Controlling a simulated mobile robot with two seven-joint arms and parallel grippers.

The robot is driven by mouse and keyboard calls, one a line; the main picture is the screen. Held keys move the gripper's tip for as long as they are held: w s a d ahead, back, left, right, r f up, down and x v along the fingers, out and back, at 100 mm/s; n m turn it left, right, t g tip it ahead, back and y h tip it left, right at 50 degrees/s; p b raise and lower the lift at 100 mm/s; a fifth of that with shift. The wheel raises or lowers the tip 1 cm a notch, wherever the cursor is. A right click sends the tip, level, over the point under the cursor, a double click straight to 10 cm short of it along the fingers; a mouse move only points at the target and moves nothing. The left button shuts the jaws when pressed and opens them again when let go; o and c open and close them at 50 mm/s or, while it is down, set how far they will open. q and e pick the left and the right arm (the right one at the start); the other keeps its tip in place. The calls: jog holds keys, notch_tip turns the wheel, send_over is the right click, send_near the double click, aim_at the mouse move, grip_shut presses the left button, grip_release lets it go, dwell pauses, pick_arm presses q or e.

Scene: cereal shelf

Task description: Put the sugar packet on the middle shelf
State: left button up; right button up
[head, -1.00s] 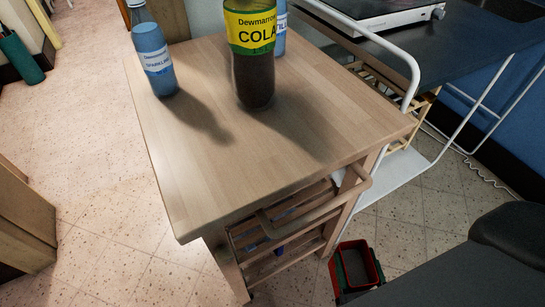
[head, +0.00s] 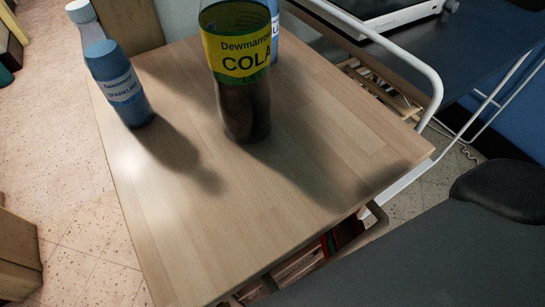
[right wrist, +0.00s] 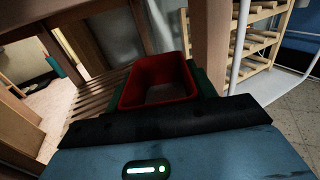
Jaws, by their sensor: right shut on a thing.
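A red, box-shaped thing with a grey-brown middle (right wrist: 160,92), which I take to be the sugar packet, is between the green-sided fingers of my right gripper (right wrist: 160,85) in the right wrist view. No label is readable. In the head view only a red strip of it (head: 348,234) shows past the table's front edge. My right gripper (head: 338,240) is mostly hidden there by the table and my arm. A slatted shelf (right wrist: 88,97) of the wooden trolley lies beside and beyond the packet; I cannot tell whether they touch. My left gripper is not in view.
A cola bottle (head: 240,100) and blue-labelled bottles, one of them sparkling (head: 122,88), stand on the trolley's wooden top (head: 210,230). A trolley leg (right wrist: 211,45) rises right of the packet. A white tube frame (head: 425,75) and a wooden rack (right wrist: 258,45) are to the right.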

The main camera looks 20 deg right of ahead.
jog(key=a+f+p+x, duration=0.1)
jog(key=a+x, duration=0.1)
jog(key=x, duration=1.3)
jog(key=shift+w+p, duration=0.4)
jog(key=shift+a+f, duration=0.1)
jog(key=shift+w+f+b, duration=0.2)
jog(key=shift+f+b, duration=0.05)
jog(key=shift+f, duration=0.65)
jog(key=shift+w+f+b, duration=0.2)
jog(key=shift+f+b, duration=0.05)
jog(key=shift+f, duration=0.65)
